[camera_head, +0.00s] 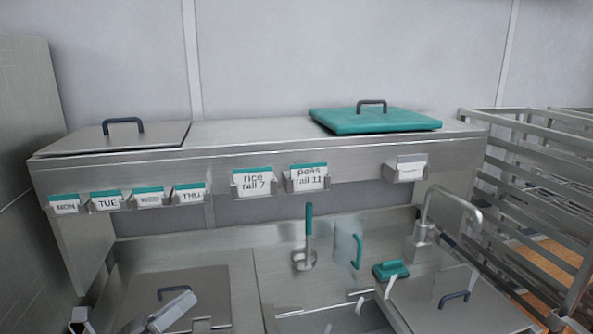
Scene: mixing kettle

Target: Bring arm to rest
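My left gripper (128,314) shows at the bottom left edge. Its two pale grey fingers stand wide apart with nothing seen between them. It is in front of a steel lid (210,287) with a dark handle, set in the counter; I cannot tell how far above it. Pale grey tips at the bottom right corner (565,322) look like part of my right gripper. Most of it is cut off, so its opening cannot be told.
A steel shelf (240,160) carries a steel lid (120,137), a teal lid (375,120) and labelled card holders. Below are a teal-handled tool (308,235), a teal brush-like item (390,270), a tap (450,195) and a sink. A rail rack (540,170) stands right.

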